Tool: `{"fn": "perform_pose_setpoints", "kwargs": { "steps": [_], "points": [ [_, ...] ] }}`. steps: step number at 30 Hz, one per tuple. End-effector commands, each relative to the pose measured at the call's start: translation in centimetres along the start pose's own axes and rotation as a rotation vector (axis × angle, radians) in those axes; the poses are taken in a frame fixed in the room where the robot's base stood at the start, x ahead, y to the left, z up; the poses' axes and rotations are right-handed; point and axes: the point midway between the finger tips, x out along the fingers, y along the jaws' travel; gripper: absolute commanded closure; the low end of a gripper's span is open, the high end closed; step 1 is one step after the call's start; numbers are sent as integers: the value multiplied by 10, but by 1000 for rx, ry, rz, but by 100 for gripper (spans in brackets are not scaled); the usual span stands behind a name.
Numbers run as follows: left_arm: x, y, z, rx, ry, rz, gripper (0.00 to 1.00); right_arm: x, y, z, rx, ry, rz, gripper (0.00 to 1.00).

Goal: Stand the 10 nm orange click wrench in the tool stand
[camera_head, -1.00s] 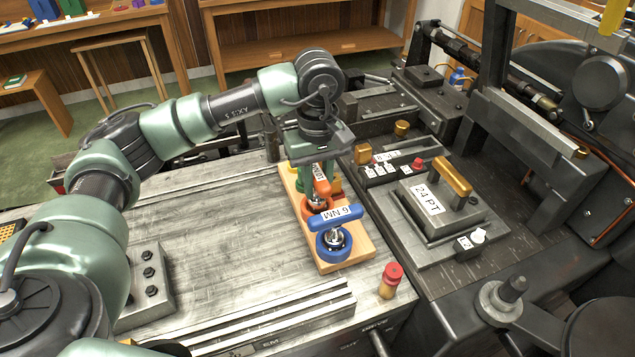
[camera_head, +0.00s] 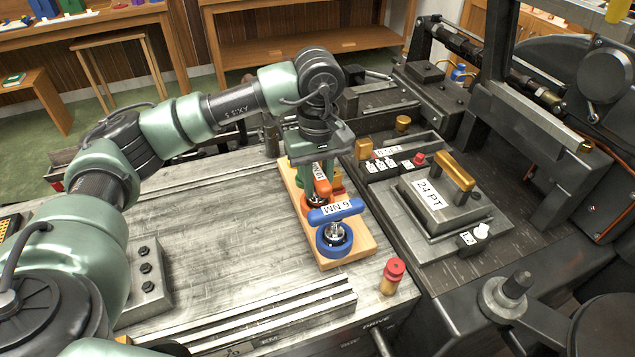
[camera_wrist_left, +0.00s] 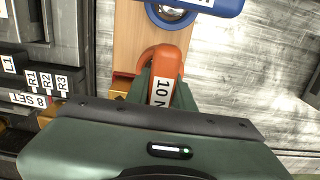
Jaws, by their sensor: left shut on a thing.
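The orange click wrench (camera_head: 322,188) is upright, with its "10 NM" label also showing in the left wrist view (camera_wrist_left: 162,92). My left gripper (camera_head: 315,172) points down with its green fingers shut on the orange handle. The tool stand (camera_head: 346,258) is a wooden block with coloured rings. The wrench is over or in the stand's orange ring (camera_head: 306,202); how deep it sits is hidden by the handle and fingers. A blue "6 NM" wrench (camera_head: 336,210) stands in the blue ring (camera_head: 332,246) at the near end. My right gripper is not in view.
A red-capped bottle (camera_head: 391,277) stands right of the stand's near end. The machine with the "24 PT" block (camera_head: 430,195) and knobs lies close on the right. Metal bars (camera_head: 290,315) lie along the front edge. The bench left of the stand is clear.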

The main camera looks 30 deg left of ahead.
Motion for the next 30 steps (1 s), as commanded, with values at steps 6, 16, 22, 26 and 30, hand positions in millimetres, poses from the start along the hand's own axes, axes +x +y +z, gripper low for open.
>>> {"fn": "perform_pose_setpoints", "kwargs": {
  "steps": [6,16,22,26,30],
  "points": [
    [2,0,0,0,0,1,100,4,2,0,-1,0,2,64],
    [2,0,0,1,-1,0,51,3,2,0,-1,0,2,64],
    [2,0,0,0,-1,-1,51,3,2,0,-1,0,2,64],
    [-2,1,0,0,0,1,51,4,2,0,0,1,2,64],
    [-21,1,0,1,2,3,51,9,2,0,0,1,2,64]
  ]
}}
